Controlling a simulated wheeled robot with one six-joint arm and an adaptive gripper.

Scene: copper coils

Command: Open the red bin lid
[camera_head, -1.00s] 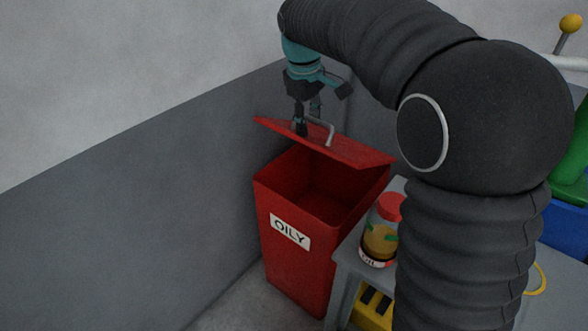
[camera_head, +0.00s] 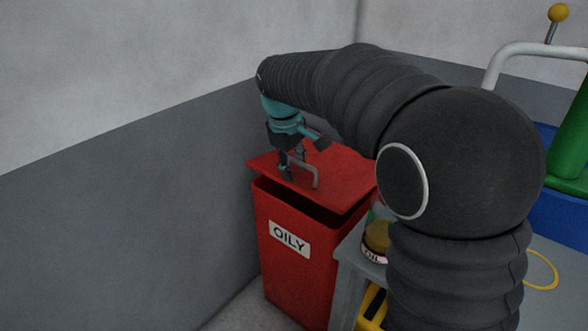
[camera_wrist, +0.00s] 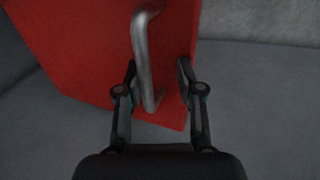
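The red bin (camera_head: 292,278) with an "OILY" label stands by the wall. Its red lid (camera_head: 341,181) sits tilted slightly above the rim, with a narrow dark gap at the front. The lid has a grey metal bar handle (camera_head: 316,176). My gripper (camera_head: 294,168) is at the handle, above the lid's left part. In the wrist view my gripper (camera_wrist: 157,68) has its fingers apart, with the handle (camera_wrist: 144,60) between them, closer to the left finger. The red lid (camera_wrist: 80,45) fills the upper left there. Contact between fingers and handle is unclear.
A grey table (camera_head: 355,255) stands right beside the bin. An oil jar (camera_head: 376,238) on it is partly hidden by my arm. A blue container (camera_head: 560,215) and a green object (camera_head: 570,140) are at the right. The wall (camera_head: 130,220) is close on the left.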

